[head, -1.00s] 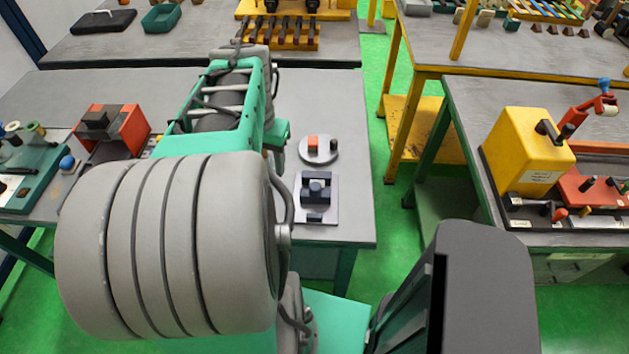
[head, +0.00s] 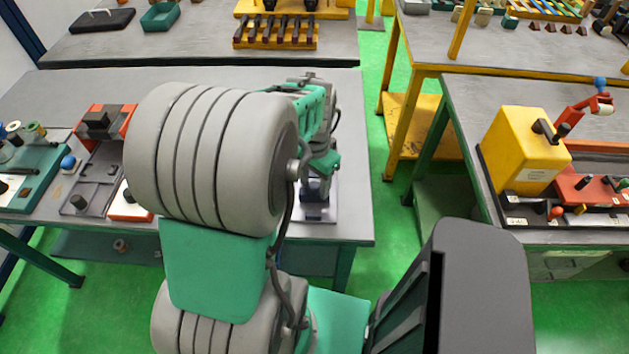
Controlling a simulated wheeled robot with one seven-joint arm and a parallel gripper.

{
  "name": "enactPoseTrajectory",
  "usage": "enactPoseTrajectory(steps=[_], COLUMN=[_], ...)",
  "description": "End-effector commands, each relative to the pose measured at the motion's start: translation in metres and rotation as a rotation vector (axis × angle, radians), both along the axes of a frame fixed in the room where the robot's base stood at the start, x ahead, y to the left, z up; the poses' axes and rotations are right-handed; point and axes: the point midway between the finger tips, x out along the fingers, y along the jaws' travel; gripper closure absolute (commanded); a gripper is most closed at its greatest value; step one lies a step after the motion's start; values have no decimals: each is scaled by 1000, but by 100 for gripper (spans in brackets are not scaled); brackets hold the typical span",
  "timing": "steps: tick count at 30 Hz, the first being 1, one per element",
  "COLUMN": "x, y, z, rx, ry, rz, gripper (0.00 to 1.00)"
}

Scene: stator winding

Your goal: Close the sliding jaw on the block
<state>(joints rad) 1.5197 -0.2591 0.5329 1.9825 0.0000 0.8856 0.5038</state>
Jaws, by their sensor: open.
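A small dark clamp-like fixture (head: 314,190) stands on a light grey plate (head: 327,216) near the right front edge of the middle table. My arm covers most of it in the head view, so its sliding jaw and any block in it cannot be made out. My gripper (head: 322,172) is at the far end of my arm, over or just behind the fixture. It is open, but its fingertips are mostly hidden, and I cannot tell whether they touch the fixture.
A red fixture with a dark block (head: 99,122) and a green tray (head: 30,180) with spools stand at the left of the table. A yellow machine (head: 524,150) stands on the right bench. Green floor separates the benches. My arm covers the table's middle.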

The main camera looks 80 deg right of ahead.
Motion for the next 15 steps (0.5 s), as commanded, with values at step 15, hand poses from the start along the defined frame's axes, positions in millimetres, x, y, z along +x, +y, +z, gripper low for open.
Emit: enactPoseTrajectory(steps=[15], x=[0], y=[0], z=[0], rx=[0], ry=[0], rz=[0], gripper=[89])
